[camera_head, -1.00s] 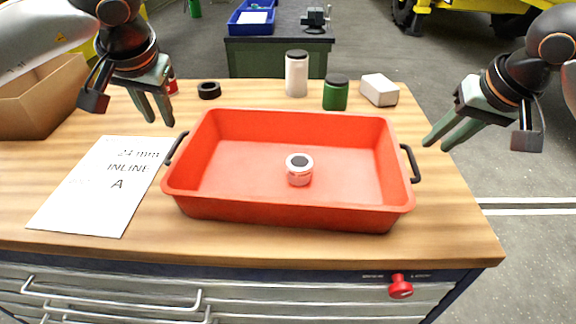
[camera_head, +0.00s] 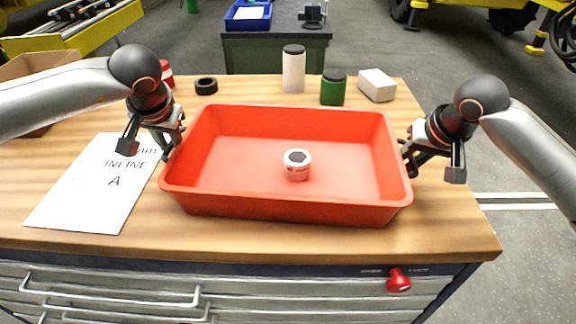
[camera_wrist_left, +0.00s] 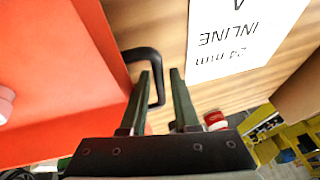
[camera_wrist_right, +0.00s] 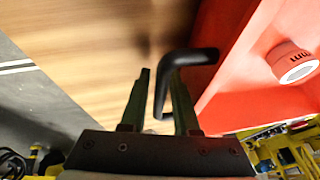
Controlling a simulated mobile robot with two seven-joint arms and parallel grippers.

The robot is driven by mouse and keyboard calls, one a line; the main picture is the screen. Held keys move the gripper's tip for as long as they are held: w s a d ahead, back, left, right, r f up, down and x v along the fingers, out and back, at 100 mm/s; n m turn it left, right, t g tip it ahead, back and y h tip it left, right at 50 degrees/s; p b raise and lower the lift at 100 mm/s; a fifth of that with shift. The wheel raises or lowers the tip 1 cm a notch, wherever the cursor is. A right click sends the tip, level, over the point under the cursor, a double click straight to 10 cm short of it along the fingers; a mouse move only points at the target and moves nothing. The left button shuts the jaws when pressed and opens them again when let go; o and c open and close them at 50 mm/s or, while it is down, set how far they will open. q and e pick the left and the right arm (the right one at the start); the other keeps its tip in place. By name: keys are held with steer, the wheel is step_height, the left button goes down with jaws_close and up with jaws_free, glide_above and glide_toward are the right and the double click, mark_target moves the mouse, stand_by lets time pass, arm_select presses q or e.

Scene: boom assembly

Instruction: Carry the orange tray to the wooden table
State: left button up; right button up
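The orange tray (camera_head: 285,207) sits flat on a wooden-topped bench (camera_head: 440,225), with a small white-and-red jar (camera_head: 297,165) inside it. Its black left handle (camera_wrist_left: 157,75) lies between the fingers of my left gripper (camera_wrist_left: 158,80). Those fingers are apart, and in the head view the left gripper (camera_head: 170,150) is at the tray's left side. The black right handle (camera_wrist_right: 163,85) lies between the parted fingers of my right gripper (camera_wrist_right: 157,80). In the head view the right gripper (camera_head: 407,165) is at the tray's right side, and both handles are mostly hidden.
Behind the tray stand a white canister (camera_head: 293,70), a green jar (camera_head: 333,89), a white block (camera_head: 377,85) and a black ring (camera_head: 206,86). A printed sheet (camera_head: 85,200) lies left. A dark-topped bench (camera_head: 275,50) with a blue bin (camera_head: 248,17) stands farther back.

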arm_select(q)
steer(key=shift+w+f, duration=0.1)
steer(key=shift+f, duration=0.15)
arm_select(e)
steer(key=shift+w+a+f, duration=0.1)
steer(key=shift+f, duration=0.15)
arm_select(q)
steer(key=shift+c, duration=0.2)
arm_select(e)
steer(key=shift+c, duration=0.2)
arm_select(q)
jaws_close()
arm_select(e)
jaws_close()
arm_select(q)
steer(key=shift+r, duration=0.1)
arm_select(e)
steer(key=shift+r, duration=0.1)
